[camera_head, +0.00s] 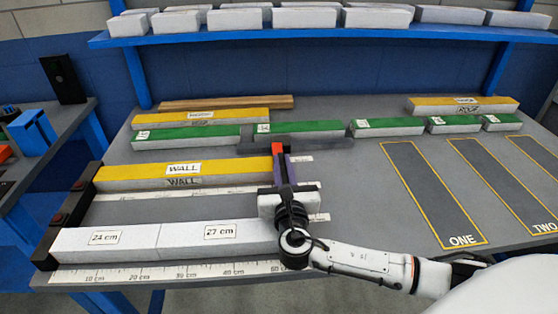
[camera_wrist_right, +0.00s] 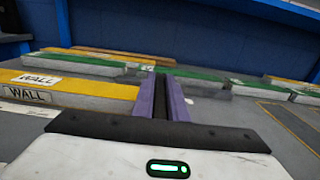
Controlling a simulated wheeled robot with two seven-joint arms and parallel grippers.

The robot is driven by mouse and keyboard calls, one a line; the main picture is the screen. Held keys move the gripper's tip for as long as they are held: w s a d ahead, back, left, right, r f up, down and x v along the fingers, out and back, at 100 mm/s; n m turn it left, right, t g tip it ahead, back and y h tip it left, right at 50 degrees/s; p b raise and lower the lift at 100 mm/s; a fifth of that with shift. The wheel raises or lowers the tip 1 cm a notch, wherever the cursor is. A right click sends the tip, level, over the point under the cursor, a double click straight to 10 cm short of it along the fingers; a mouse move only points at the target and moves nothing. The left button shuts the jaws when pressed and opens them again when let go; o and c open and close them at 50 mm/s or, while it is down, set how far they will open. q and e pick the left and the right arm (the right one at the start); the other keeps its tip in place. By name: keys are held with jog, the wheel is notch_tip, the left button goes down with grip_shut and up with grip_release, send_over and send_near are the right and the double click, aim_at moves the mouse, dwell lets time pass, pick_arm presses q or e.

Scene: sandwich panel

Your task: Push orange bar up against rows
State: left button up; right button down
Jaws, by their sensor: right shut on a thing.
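An orange-red piece (camera_head: 278,149) shows at the tips of my right gripper (camera_head: 285,170), by the right end of the yellow WALL panel (camera_head: 190,172). The rest of it is hidden by the gripper. My right gripper is shut on it. In the right wrist view the gripper's purple fingers (camera_wrist_right: 165,98) have a dark strip between them, and no orange shows. The front row has white panels marked 24 cm (camera_head: 105,241) and 27 cm (camera_head: 218,232); my wrist overlaps its right end. I cannot tell whether the bar touches either row. My left gripper is out of view.
A black stop (camera_head: 70,205) stands at the rows' left ends. A ruler (camera_head: 160,274) runs along the front. Green panels (camera_head: 390,123) and a dark flat bar (camera_head: 325,146) lie behind. Outlined zones (camera_head: 433,195) at right are empty. A blue shelf (camera_head: 290,33) holds white blocks.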

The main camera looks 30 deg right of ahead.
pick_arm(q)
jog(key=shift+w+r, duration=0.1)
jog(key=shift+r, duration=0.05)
pick_arm(e)
jog(key=shift+a, duration=0.15)
jog(key=c, duration=1.8)
grip_release()
jog(key=shift+w+a, duration=0.15)
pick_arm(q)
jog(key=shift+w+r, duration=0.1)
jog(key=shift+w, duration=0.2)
pick_arm(e)
jog(key=shift+o, duration=0.2)
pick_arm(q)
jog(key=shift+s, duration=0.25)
pick_arm(e)
jog(key=v, duration=1)
jog(key=shift+s, duration=0.2)
